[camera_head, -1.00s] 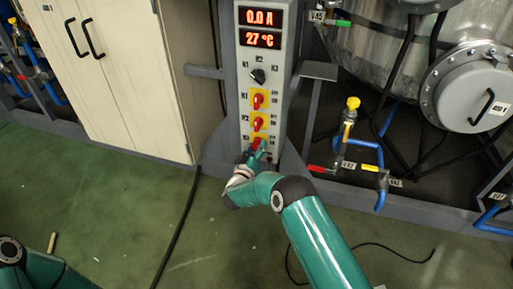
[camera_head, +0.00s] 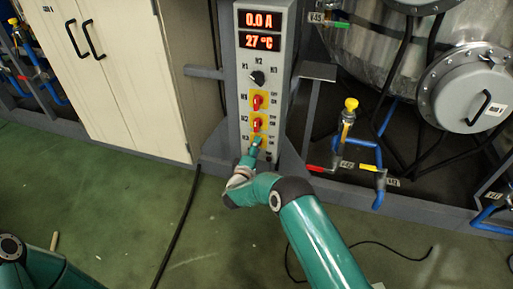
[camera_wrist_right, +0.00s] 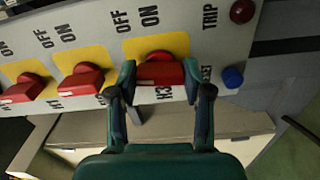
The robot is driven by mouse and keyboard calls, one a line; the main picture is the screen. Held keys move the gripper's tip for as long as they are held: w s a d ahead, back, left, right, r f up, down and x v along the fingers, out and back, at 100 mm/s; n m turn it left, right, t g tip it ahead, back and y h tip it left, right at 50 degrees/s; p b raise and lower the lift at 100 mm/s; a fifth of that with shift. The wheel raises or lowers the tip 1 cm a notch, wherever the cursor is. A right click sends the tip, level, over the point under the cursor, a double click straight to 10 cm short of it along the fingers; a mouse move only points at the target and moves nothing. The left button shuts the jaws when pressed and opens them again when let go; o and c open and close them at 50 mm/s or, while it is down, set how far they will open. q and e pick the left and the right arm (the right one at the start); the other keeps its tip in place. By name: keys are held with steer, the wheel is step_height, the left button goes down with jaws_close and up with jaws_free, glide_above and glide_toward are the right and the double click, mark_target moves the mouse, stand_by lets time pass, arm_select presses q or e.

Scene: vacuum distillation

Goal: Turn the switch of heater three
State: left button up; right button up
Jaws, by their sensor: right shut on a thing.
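The grey heater panel (camera_head: 240,92) stands upright in the head view. Its red H3 switch (camera_wrist_right: 160,70) sits on a yellow plate, the lowest of three in the head view. My right gripper (camera_head: 255,147) is at this switch and hides most of it there. In the wrist view my right gripper (camera_wrist_right: 160,80) has one finger at each side of the red handle and is shut on it. The fingers partly cover the handle, and I cannot tell its exact setting. Only part of my left arm shows at the lower left; its gripper is out of view.
The H2 switch (camera_wrist_right: 82,80) and H1 switch (camera_wrist_right: 25,88) sit beside H3. A blue reset button (camera_wrist_right: 232,77) and dark red trip button (camera_wrist_right: 242,11) are close on the other side. A yellow-topped valve (camera_head: 351,104) and blue pipes stand right of the panel.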

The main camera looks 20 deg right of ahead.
steer(key=shift+f+n, duration=0.1)
steer(key=shift+n, duration=0.6)
steer(key=shift+a, duration=0.1)
steer(key=o, duration=1.2)
steer(key=shift+c, duration=0.2)
steer(key=v, duration=1.2)
steer(key=shift+f, duration=0.1)
